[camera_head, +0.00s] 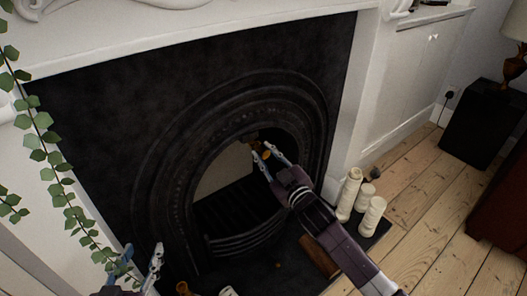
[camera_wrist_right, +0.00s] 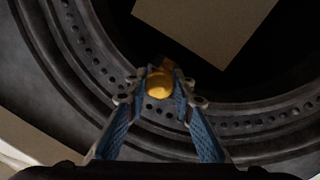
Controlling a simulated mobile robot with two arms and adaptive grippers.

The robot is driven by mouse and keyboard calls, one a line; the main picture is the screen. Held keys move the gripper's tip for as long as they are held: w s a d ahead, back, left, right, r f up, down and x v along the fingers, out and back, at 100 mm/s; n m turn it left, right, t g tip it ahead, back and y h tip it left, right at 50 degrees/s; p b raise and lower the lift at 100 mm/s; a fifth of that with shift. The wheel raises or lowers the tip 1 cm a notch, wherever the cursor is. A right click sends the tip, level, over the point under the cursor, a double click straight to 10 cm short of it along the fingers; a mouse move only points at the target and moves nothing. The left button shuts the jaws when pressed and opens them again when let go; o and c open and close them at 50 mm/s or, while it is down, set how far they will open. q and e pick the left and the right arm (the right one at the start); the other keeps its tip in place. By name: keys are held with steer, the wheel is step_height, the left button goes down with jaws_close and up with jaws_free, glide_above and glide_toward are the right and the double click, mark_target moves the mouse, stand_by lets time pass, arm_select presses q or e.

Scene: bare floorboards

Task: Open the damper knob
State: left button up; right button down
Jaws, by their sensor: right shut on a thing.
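The damper knob (camera_wrist_right: 160,85) is a round, golden knob inside the dark fireplace arch, seen between my right fingers in the right wrist view. In the head view it shows as a small orange spot (camera_head: 267,154) near the top of the opening. My right gripper (camera_head: 267,156) reaches into the upper right of the opening. In the wrist view its two fingertips (camera_wrist_right: 158,92) stand on either side of the knob and are shut on it. My left gripper (camera_head: 141,262) is low at the left, with its fingers spread apart and nothing visible between them.
The black fireplace arch (camera_head: 160,180) surrounds the opening, with a curved grate (camera_head: 245,238) below. White candles (camera_head: 349,195) stand on the hearth to the right of my right arm. A leafy vine (camera_head: 62,178) hangs at the left. Bare floorboards (camera_head: 425,190) lie at the right.

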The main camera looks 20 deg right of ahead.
steer(key=shift+d+r, duration=0.1)
steer(key=c, duration=1.7)
jaws_free()
steer(key=shift+o, duration=0.2)
steer(key=shift+s, duration=0.1)
steer(key=s+d, duration=0.2)
steer(key=s, duration=0.9)
steer(key=shift+s, duration=0.3)
